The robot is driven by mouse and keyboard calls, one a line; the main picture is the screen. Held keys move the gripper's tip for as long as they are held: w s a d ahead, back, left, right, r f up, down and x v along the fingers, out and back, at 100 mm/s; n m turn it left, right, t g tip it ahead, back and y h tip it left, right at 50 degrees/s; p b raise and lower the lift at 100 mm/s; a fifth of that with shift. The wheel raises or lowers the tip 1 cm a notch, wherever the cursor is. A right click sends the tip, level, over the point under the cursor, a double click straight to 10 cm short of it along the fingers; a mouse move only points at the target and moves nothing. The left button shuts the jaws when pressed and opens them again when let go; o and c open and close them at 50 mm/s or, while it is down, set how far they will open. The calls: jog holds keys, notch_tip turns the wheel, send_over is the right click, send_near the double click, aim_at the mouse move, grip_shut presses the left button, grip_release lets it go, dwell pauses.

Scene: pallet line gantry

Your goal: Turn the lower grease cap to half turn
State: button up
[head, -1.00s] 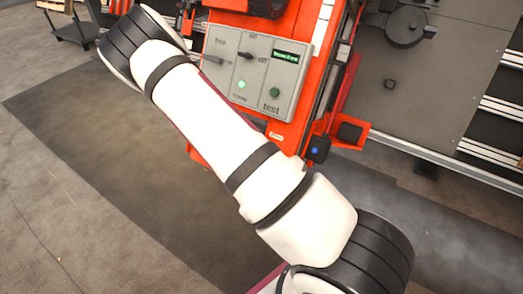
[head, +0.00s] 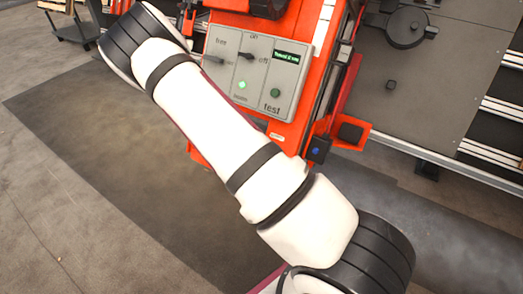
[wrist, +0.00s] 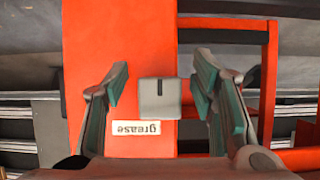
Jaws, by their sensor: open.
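In the wrist view, a light grey, square-looking grease cap (wrist: 160,104) with a dark line on its upper half stands in front of a red post. A white label reading "grease" (wrist: 143,128), upside down in this view, is just below it. My gripper (wrist: 160,84) is open, with one teal-padded finger to the left of the cap and the other to the right. Gaps show on both sides, so neither finger appears to touch it. How far the fingertips are from the cap in depth I cannot tell. The head view shows neither the cap nor my gripper.
In the head view, a grey control panel (head: 258,73) with switches, a green lamp and a small display is on the red gantry (head: 283,140). Open floor (head: 110,190) lies at left.

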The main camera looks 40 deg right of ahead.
jog(key=v, duration=1.1)
jog(key=shift+a+r, duration=0.2)
jog(key=shift+r, duration=0.1)
jog(key=shift+s+a, duration=0.1)
